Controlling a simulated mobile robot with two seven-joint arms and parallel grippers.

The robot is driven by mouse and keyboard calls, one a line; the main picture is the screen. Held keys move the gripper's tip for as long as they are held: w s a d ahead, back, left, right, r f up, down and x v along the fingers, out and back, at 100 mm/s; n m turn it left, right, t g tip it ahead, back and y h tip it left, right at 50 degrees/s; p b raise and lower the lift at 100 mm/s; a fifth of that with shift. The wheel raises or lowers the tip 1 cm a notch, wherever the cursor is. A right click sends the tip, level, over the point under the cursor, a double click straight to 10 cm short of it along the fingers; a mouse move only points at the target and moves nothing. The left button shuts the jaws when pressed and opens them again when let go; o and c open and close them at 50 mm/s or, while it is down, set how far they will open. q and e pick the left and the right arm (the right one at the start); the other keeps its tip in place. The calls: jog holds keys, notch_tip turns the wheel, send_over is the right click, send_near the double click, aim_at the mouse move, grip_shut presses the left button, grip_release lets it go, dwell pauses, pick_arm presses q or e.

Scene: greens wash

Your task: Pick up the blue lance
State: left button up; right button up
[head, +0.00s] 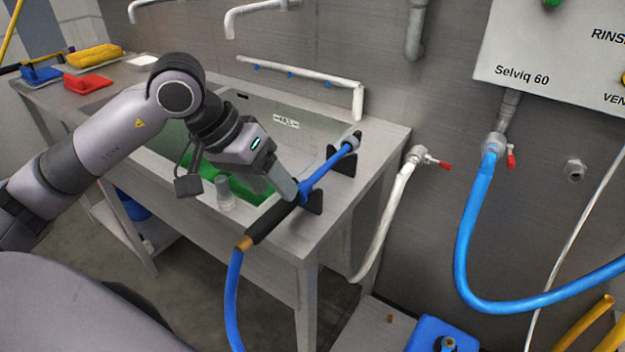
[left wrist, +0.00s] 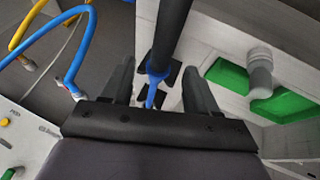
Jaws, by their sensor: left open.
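The blue lance (head: 323,172) lies tilted across two black cradles on the right end of the steel sink bench. It has a black grip (head: 271,219), a brass fitting and a blue hose hanging from its lower end. My left gripper (head: 291,190) is at the lance, close to the upper end of the grip. In the left wrist view the fingers are apart, with the lance (left wrist: 157,78) running between them in the picture. I cannot tell whether they touch it. My right gripper is not in view.
The sink basin holds a green crate (head: 252,191), and a clear cup (head: 223,192) stands at its front rim. A white pipe with a red-handled valve (head: 440,164) is right of the bench. A blue hose (head: 470,220) hangs from the wall. A blue container (head: 440,335) stands low in front.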

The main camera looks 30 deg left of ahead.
pick_arm(q)
jog(key=shift+p+x, duration=0.35)
jog(key=shift+x, duration=2)
jog(key=shift+a, duration=0.1)
jog(key=c, duration=0.8)
jog(key=shift+r, duration=0.2)
notch_tip(320, 180, up, 25)
jog(key=p, duration=0.5)
jog(key=shift+f, duration=0.15)
jog(key=shift+o, duration=0.2)
